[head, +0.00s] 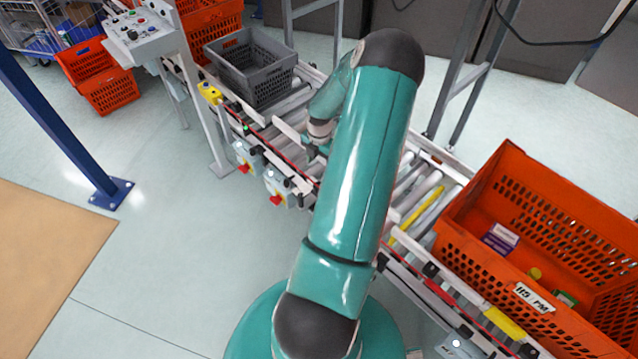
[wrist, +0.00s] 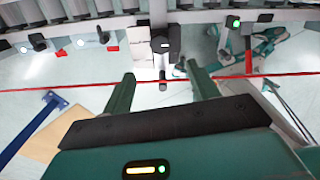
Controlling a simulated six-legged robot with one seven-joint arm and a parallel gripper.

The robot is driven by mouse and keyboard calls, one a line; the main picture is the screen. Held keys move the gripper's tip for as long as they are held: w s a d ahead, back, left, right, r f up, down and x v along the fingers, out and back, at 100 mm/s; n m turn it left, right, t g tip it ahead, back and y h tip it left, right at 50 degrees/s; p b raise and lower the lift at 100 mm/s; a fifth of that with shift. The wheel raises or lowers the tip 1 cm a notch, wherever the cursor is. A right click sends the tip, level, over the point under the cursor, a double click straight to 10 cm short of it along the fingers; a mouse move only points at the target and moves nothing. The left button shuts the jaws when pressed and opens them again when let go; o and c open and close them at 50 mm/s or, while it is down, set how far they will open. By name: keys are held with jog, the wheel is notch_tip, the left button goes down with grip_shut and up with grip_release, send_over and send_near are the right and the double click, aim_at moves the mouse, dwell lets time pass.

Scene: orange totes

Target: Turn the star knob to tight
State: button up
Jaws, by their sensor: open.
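My gripper (wrist: 161,73) is open in the wrist view, its two teal fingers reaching toward the conveyor's side rail. A black knob-like part (wrist: 165,42) on the rail lies ahead, in line with the gap between the fingers. It is probably the star knob; its lobes and turn position are too small to make out. I see nothing held between the fingers. In the head view my arm covers much of the rail, and my gripper (head: 312,150) shows only partly beside it; the knob cannot be made out there.
The roller conveyor (head: 408,190) runs across the scene. A grey tote (head: 262,85) stands at its far end, and an orange tote (head: 480,262) with small boxes sits at right. A red line (wrist: 60,89) crosses the wrist view. A control panel (head: 140,32) stands at upper left.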

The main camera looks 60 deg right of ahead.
aim_at(319, 185)
notch_tip(319, 185, down, 12)
jog(key=shift+f, duration=0.1)
dwell(0.4)
jog(key=c, duration=1)
